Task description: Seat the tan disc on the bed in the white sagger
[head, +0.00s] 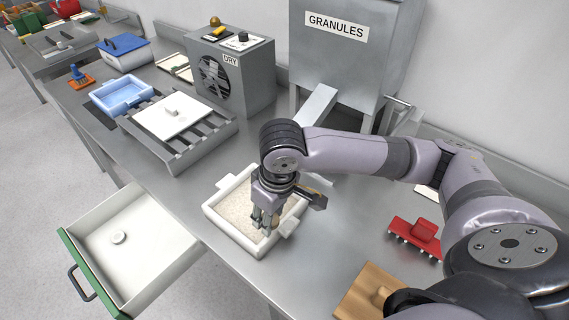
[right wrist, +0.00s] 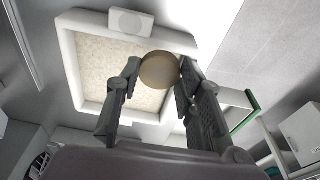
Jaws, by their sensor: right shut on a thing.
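The white sagger (head: 230,239) stands on the steel bench, with a pale granular bed (head: 228,205) inside. It also shows in the right wrist view (right wrist: 77,50), with the bed (right wrist: 100,55) within its walls. My right gripper (head: 264,226) is over the sagger, pointing down. In the right wrist view my right gripper (right wrist: 158,82) is shut on the round tan disc (right wrist: 160,70), one finger on each side. The disc is over the bed near one wall; whether it touches the bed I cannot tell. In the head view the fingers mostly hide it. My left gripper is not in view.
A red studded tool (head: 416,236) and a wooden block (head: 366,292) lie right of the sagger. An open drawer (head: 148,262) juts out at left. A slatted rack (head: 180,158), blue tray (head: 122,95), fan unit (head: 232,70) and granules hopper (head: 350,60) stand behind.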

